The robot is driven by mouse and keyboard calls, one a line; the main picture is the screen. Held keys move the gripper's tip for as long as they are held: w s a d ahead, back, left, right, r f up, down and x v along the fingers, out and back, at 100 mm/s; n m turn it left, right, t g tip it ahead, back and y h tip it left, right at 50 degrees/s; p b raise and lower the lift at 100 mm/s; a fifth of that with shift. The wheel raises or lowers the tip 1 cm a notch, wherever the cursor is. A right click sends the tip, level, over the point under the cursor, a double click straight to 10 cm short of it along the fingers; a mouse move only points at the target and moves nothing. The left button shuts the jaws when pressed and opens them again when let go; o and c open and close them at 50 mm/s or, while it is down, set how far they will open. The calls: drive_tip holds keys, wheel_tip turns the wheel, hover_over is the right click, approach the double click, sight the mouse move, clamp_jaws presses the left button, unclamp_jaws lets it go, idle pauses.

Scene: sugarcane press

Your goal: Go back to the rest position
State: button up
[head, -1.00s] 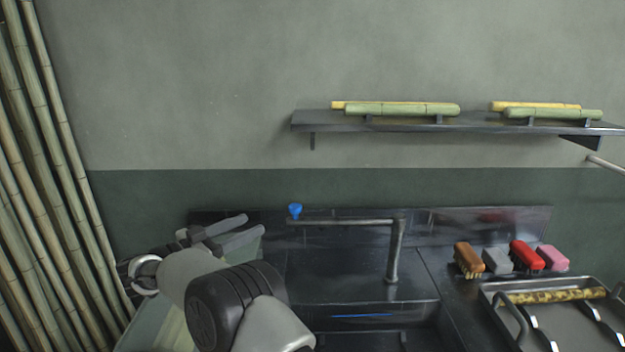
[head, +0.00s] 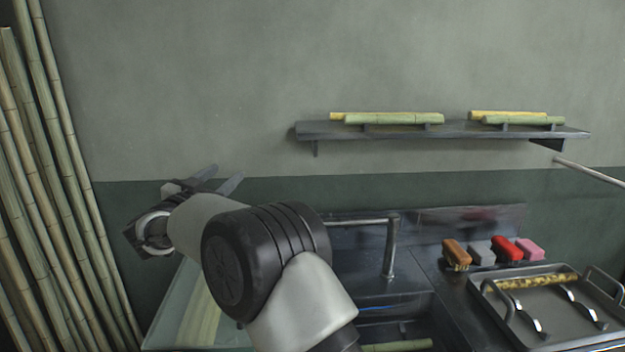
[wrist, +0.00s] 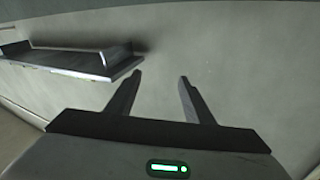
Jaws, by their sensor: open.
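My gripper (head: 222,180) is raised at the left of the head view, in front of the wall. Its two fingers are apart and nothing is between them. In the wrist view my gripper (wrist: 158,82) also shows open and empty, with plain wall beyond the fingertips. My arm bends across the lower middle of the head view and hides part of the sink counter.
A sink with a faucet (head: 390,245) stands in the middle. Several brushes (head: 480,252) and a metal tray (head: 470,285) holding a cane piece are at right. A wall shelf (head: 460,130) carries cane pieces. Bamboo poles (head: 60,150) stand at left. A clear bin (head: 160,325) is below my arm.

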drive_tip(key=d+r+n+t+y, duration=0.1)
drive_tip(key=d+r+n+y, duration=0.3)
drive_tip(key=r, duration=0.6)
drive_tip(key=s+d+r+n+g+y, duration=0.3)
drive_tip(key=s+d+n+y, duration=0.1)
drive_tip(key=s+d+y, duration=0.25)
drive_tip(key=s+d+f+m+g+h, duration=0.15)
drive_tip(key=s+d+f+g, duration=0.25)
drive_tip(key=s+d+f, duration=0.6)
drive_tip(key=s+d+f+g+h, duration=0.3)
drive_tip(key=s+d, duration=0.4)
drive_tip(key=s, duration=0.8)
drive_tip(key=s+d+f+m+g, duration=0.1)
drive_tip(key=s+d+f+g, duration=0.3)
drive_tip(key=s+d+f, duration=0.65)
wheel_tip(320, 180, up, 14)
drive_tip(key=s+a+p, duration=0.1)
drive_tip(key=p, duration=1.1)
drive_tip(key=shift+s+a, duration=0.35)
